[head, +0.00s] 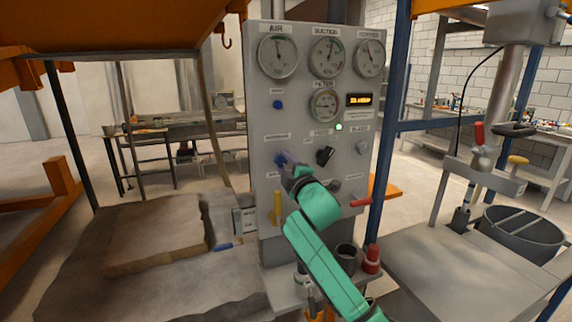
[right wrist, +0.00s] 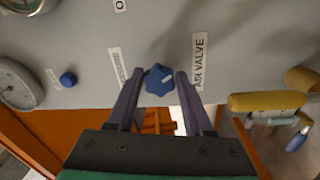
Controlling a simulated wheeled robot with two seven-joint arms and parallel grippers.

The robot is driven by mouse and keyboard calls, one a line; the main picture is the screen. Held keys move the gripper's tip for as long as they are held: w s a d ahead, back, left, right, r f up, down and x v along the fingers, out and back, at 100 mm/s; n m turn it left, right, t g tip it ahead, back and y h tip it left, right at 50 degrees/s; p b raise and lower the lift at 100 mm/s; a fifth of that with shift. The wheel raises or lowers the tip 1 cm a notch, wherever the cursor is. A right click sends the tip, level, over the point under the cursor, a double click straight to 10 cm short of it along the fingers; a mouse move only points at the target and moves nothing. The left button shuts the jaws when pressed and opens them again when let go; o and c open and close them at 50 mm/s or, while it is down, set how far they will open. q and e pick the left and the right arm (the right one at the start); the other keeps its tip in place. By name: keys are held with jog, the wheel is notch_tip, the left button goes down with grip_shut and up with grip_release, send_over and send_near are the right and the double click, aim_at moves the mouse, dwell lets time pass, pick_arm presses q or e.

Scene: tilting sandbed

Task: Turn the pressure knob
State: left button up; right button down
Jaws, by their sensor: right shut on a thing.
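The pressure knob (head: 280,158) is a small blue lobed knob on the grey control panel (head: 262,125). The right wrist view shows the knob (right wrist: 158,79) with a white mark on one lobe, between my fingertips. My right gripper (head: 287,164) is at the panel face, shut on the blue knob; its fingers (right wrist: 163,80) lie on either side of it. In the head view the gripper and wrist partly cover the knob. The label beside it is too blurred to read fully. My left gripper is not in view.
Several round gauges (head: 326,57) and a lit display (head: 359,100) are above. A black knob (head: 325,155) is right of my gripper. A stone slab (head: 155,236) lies left.

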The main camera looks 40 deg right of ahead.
jog(key=shift+r, duration=0.45)
jog(key=c, duration=0.5)
grip_release()
jog(key=shift+o, duration=1)
jog(key=shift+w+f, duration=0.15)
jog(key=shift+w+a+f, duration=0.1)
jog(key=shift+w+f, duration=0.05)
jog(key=shift+s+f, duration=0.15)
jog(key=shift+s, duration=0.15)
jog(key=r+v, duration=0.1)
jog(key=v, duration=1.3)
jog(key=shift+f, duration=0.3)
